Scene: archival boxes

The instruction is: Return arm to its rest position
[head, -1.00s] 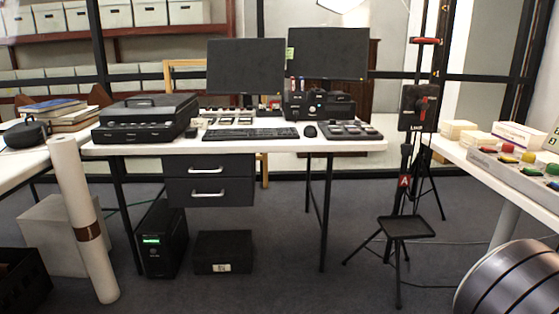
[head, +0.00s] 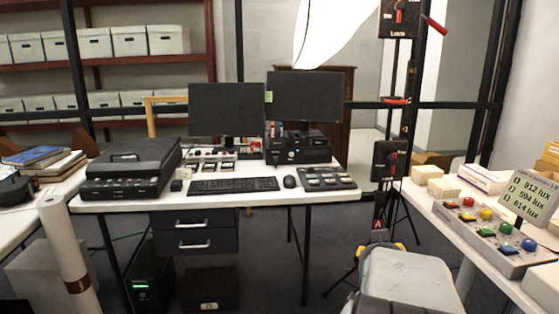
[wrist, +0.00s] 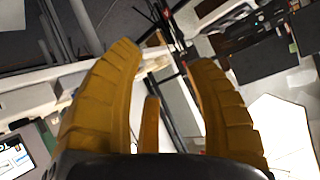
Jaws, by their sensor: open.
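In the head view my arm rises from the bottom edge, right of centre, in front of the desk's right end. Its pale rounded link hides part of the floor there, and a little yellow of my gripper (head: 392,247) shows at its far end. I cannot see the fingertips clearly in the head view.
A white desk (head: 270,198) with two monitors (head: 227,108) stands ahead. A black stand with a red-levered box (head: 389,160) rises right of it. A side table with a button panel (head: 487,227) is at right. A rolled white tube (head: 66,245) leans at left.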

